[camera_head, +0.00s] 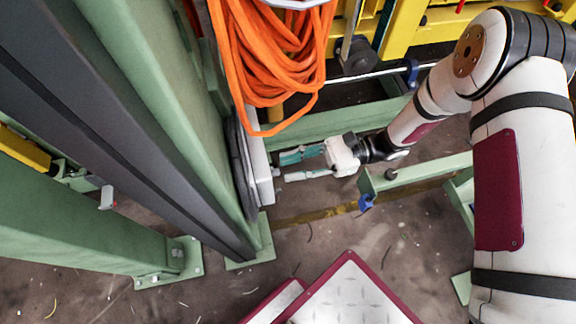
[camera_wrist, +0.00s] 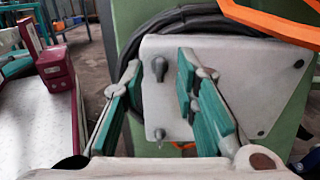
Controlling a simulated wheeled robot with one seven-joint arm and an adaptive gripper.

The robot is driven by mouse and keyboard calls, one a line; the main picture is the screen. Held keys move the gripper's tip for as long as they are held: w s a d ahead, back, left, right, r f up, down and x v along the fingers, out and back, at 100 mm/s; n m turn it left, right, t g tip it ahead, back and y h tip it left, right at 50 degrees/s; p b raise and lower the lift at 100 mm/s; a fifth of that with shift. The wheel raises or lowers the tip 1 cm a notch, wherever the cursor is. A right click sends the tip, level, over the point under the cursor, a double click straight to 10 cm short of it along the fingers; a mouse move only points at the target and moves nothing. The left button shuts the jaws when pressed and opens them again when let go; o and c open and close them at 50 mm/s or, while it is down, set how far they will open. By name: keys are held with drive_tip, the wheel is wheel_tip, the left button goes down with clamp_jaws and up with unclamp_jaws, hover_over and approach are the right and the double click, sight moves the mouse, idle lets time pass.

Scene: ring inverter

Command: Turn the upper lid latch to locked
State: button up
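A white lid panel (camera_wrist: 240,70) fills the middle of the wrist view; it shows nearly edge-on in the head view (camera_head: 257,160). The upper latch (camera_wrist: 158,68) is a small grey knob near the panel's upper left, its short lever looking roughly upright. A smaller grey fitting (camera_wrist: 159,134) sits below it. My gripper (camera_wrist: 157,67) is open, with teal finger pads on either side of the upper latch in the picture. Contact cannot be told. In the head view my gripper (camera_head: 281,167) points left, close to the panel; the latches are hidden there.
A green post (camera_head: 150,80) carries the panel, with a black cable loop (camera_wrist: 128,70) behind it. An orange cable coil (camera_head: 265,50) hangs above my gripper. A green rail (camera_head: 340,121) runs behind. A white and maroon platform (camera_head: 345,295) lies below.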

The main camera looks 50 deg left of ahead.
drive_tip(key=shift+x, duration=0.8)
drive_tip(key=shift+c, duration=0.6)
clamp_jaws()
